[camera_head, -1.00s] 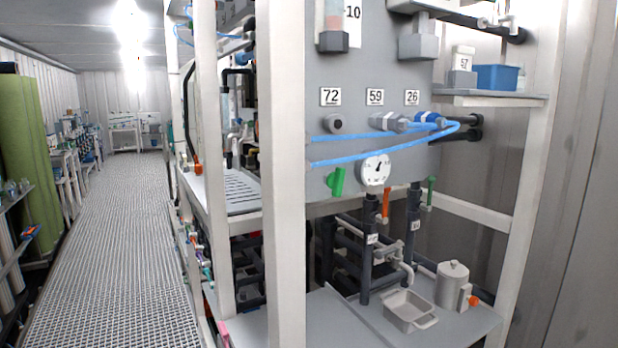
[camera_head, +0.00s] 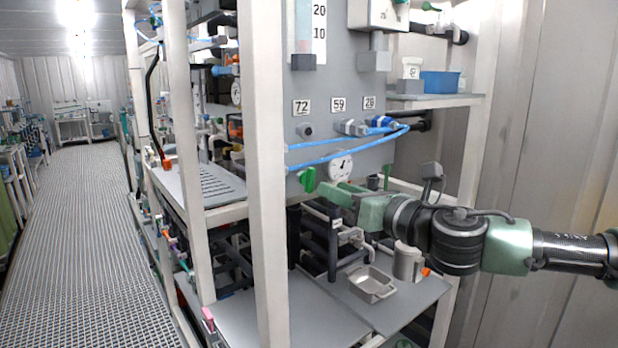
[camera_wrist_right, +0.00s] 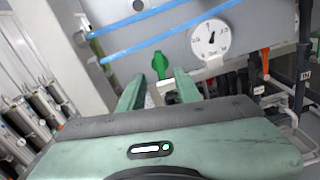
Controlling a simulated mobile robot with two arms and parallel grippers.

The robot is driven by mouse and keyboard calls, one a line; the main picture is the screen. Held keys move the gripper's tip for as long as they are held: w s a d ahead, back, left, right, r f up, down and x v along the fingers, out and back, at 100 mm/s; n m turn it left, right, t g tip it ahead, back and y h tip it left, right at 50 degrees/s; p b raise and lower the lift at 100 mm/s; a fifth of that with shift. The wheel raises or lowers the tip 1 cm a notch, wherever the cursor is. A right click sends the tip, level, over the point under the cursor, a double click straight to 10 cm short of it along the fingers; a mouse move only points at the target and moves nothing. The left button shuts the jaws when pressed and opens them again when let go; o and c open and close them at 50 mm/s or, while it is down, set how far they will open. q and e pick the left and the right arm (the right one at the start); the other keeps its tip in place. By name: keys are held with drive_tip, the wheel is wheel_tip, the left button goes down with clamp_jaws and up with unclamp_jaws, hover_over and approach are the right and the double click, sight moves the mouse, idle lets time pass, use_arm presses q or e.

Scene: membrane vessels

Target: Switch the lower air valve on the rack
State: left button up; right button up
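A green valve handle (camera_head: 308,180) stands out from the grey rack panel (camera_head: 270,75), left of a round white gauge (camera_head: 341,166) and below two blue hoses. In the right wrist view the green handle (camera_wrist_right: 160,66) looks upright and lies beyond the gap between my fingers. My right gripper (camera_head: 332,190) reaches in from the right in front of the panel, just right of and slightly below the handle. In the wrist view my right gripper (camera_wrist_right: 158,90) has its fingers apart with nothing between them. Contact with the handle does not show. My left gripper is not in view.
A white rack post (camera_head: 265,200) stands left of the handle. Below my right arm are dark pipes (camera_head: 333,245), a metal tray (camera_head: 371,284) and a metal jug (camera_head: 407,262) on a grey shelf. Another green handle (camera_head: 387,177) is on the right. The aisle at left is clear.

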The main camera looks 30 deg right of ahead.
sight(313, 180)
drive_tip(key=w+p, duration=0.4)
drive_tip(key=w, duration=0.1)
drive_tip(key=shift+a+r, duration=0.2)
drive_tip(key=shift+r, duration=0.1)
drive_tip(key=shift+w+f+p, duration=0.25)
drive_tip(key=shift+w+p, duration=0.25)
drive_tip(key=shift+w, duration=0.3)
drive_tip(key=shift+a, duration=0.1)
clamp_jaws()
